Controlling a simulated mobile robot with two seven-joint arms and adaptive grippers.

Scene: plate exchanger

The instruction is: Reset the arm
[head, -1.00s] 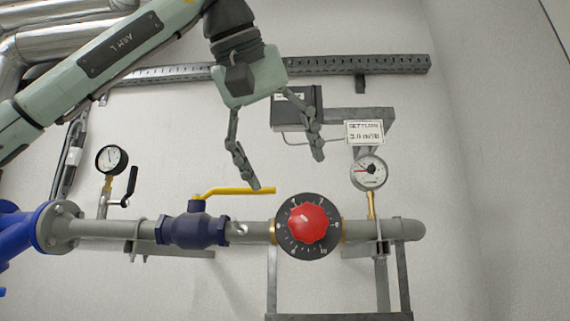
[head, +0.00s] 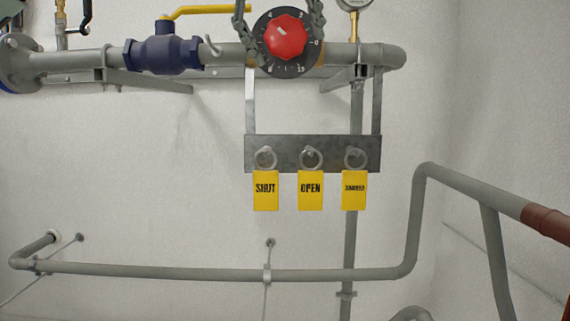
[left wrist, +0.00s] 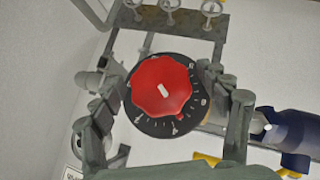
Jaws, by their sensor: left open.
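My left gripper (head: 284,48) comes down from the top edge of the head view, with only its fingers showing. They are spread open on either side of the red knob (head: 284,35), which has a black numbered dial (head: 270,68) behind it. In the left wrist view, the red knob (left wrist: 162,88) sits between the two open fingers of the gripper (left wrist: 163,75), with a visible gap on both sides. I cannot tell how far the fingertips are from the dial. The rest of the left arm is out of the head view. My right gripper is not in view.
A grey pipe (head: 355,57) carries a blue valve (head: 165,55) with a yellow lever (head: 205,10) left of the dial. Below hang yellow tags, SHUT (head: 265,203), OPEN (head: 311,203) and a third (head: 354,203), on a metal plate (head: 232,155). A lower pipe (head: 160,271) runs along the wall.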

